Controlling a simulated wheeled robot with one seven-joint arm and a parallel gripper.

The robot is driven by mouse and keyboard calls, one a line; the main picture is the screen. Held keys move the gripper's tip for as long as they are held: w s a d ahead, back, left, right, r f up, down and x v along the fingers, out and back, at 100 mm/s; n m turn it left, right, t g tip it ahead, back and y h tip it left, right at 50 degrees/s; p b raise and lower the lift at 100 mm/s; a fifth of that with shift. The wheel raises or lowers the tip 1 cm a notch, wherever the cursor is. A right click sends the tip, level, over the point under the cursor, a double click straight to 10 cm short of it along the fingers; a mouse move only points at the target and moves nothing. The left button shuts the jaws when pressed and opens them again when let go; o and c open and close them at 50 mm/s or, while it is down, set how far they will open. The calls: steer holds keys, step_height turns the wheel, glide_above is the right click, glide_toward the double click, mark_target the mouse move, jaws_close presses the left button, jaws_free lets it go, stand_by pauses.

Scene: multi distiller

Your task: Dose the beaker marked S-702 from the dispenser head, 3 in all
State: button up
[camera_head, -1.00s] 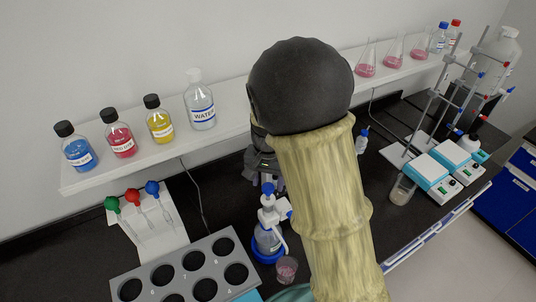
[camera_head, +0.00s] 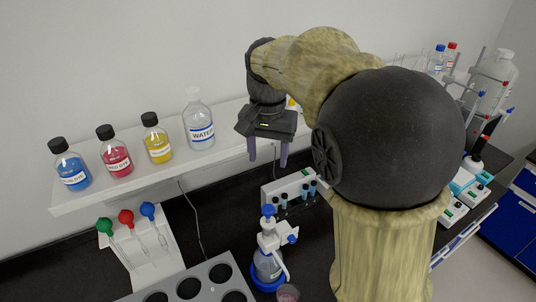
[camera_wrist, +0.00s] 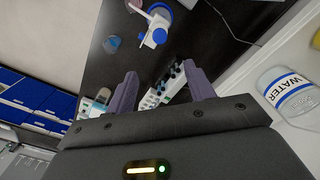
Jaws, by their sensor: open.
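The dispenser (camera_head: 268,262) is a bottle with a white pump head, blue knob and blue base ring, standing on the black bench. It also shows at the top of the wrist view (camera_wrist: 158,28). A small beaker (camera_head: 288,293) with pinkish contents stands beside it under the spout side, cut by the lower picture edge. No S-702 mark is readable. My gripper (camera_head: 268,160) is open and empty, fingers pointing down, above and behind the dispenser; its fingers also show in the wrist view (camera_wrist: 160,77).
A white shelf (camera_head: 110,190) along the wall holds blue, red and yellow bottles and a WATER bottle (camera_head: 200,125). A pipette stand (camera_head: 135,245) and a grey rack (camera_head: 200,275) stand to the left. A white block with vials (camera_head: 290,190) is behind the dispenser.

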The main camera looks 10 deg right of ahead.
steer(key=shift+d+f, duration=0.15)
steer(key=shift+f, duration=0.05)
steer(key=c, duration=0.5)
steer(key=f, duration=0.1)
steer(key=d+f, duration=0.1)
steer(key=f+b, duration=0.1)
steer(key=shift+s+d+f, duration=0.1)
steer(key=shift+s+d, duration=0.05)
steer(key=shift+s, duration=0.15)
jaws_close()
steer(key=s+d+f+n+t+b, duration=0.1)
steer(key=s+d+f+b, duration=0.1)
steer(key=f, duration=0.5)
steer(key=s+d+f+n+b, duration=0.2)
steer(key=s+d+f, duration=0.1)
steer(key=s+f, duration=0.2)
steer(key=s+d+f+n+t+b, duration=0.1)
steer(key=s+f, duration=0.3)
steer(key=f, duration=0.4)
steer(key=shift+s+d+f+t+b, duration=0.2)
steer(key=shift+d+f+t+b, duration=0.15)
steer(key=shift+d+b, duration=0.5)
steer(key=shift+f, duration=0.1)
